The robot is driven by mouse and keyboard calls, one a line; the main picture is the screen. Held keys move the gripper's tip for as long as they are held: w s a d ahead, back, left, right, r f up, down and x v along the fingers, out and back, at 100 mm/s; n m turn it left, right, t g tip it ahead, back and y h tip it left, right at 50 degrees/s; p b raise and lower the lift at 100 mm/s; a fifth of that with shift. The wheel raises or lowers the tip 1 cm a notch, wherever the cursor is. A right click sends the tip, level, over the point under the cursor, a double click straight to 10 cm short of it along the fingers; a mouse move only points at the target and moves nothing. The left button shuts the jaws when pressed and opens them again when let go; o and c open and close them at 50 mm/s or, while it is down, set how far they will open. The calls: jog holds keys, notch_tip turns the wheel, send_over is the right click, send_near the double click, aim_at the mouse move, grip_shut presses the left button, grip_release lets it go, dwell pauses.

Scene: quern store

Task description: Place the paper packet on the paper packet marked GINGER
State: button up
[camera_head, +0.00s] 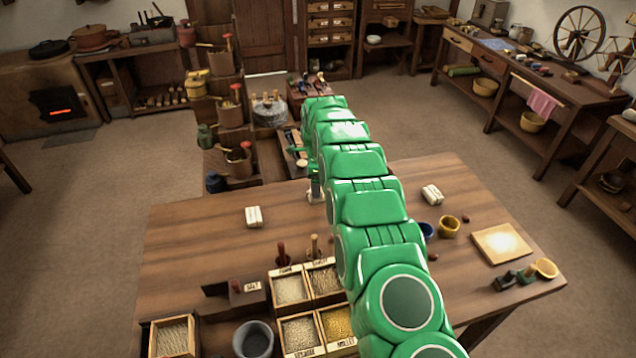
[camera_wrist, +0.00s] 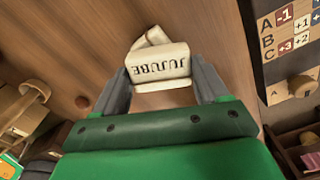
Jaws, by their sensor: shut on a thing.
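My gripper (camera_wrist: 160,72) is shut on a cream paper packet (camera_wrist: 160,62) marked JUJUBE, its print upside down in the wrist view. The packet sits between the two grey fingers, above brown wood; its clearance is unclear. In the head view, my green arm reaches over the table and mostly hides the gripper and held packet. Two pale paper packets lie on the table there: a left packet (camera_head: 254,216) and a right packet (camera_head: 432,194) beyond the arm. Their print is too small to read, so I cannot tell which is marked GINGER.
The wooden table (camera_head: 190,240) has open space around the left packet. Grain boxes (camera_head: 291,289) and a grey pot (camera_head: 253,339) stand at the front. Stepped shelves stand beyond the table.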

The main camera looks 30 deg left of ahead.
jog(key=shift+f, duration=0.15)
jog(key=o, duration=1)
jog(key=shift+o, duration=0.2)
